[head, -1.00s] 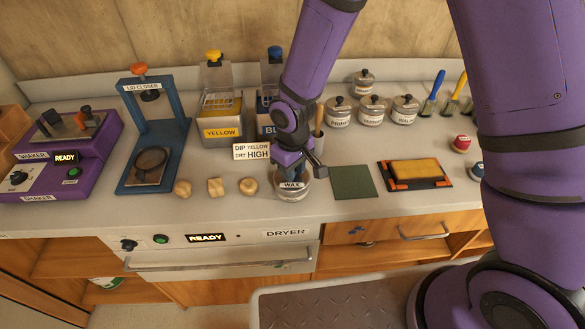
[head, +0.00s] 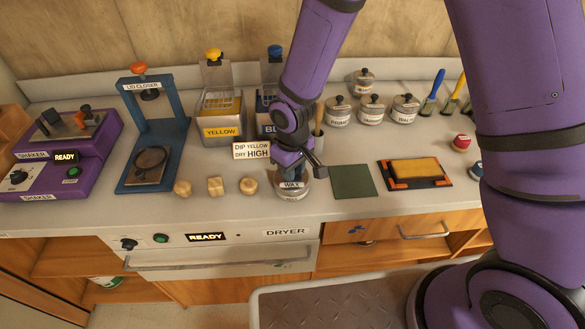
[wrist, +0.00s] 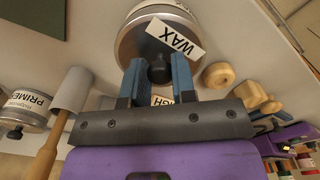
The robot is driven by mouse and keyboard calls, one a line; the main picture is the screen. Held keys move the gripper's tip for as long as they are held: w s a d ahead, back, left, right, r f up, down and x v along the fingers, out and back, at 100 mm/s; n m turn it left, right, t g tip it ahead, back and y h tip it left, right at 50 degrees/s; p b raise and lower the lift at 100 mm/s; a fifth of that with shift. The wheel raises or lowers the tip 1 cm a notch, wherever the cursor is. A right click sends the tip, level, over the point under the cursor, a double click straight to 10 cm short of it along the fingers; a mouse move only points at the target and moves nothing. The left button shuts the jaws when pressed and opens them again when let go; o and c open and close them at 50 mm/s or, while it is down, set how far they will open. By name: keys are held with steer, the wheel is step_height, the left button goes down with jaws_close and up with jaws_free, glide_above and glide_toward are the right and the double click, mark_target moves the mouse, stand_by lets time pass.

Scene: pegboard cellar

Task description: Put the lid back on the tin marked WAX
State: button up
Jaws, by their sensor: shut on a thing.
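The tin marked WAX (head: 293,197) stands upright on the bench near its front edge, left of a green mat. In the wrist view its WAX label (wrist: 175,40) faces me. The round metal lid (wrist: 133,46) is at the top of the tin, and its dark knob (wrist: 159,73) is between my fingers. My gripper (head: 291,174) points down over the tin and is shut on the knob; its fingers also show in the wrist view (wrist: 159,82). The lid looks level with the tin's top, but I cannot tell if it is fully seated.
Wooden pieces (head: 248,186) lie left of the tin. The green mat (head: 352,181) and a yellow pad in a black tray (head: 414,173) are to the right. Lidded tins (head: 371,109), a YELLOW dip tank (head: 221,122) and a blue lid closer (head: 153,140) stand behind or left.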

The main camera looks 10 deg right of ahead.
stand_by(0.3)
steer(key=o, duration=1.5)
steer(key=shift+c, duration=0.2)
steer(key=shift+r, duration=3.5)
jaws_close()
steer(key=shift+f, duration=2.8)
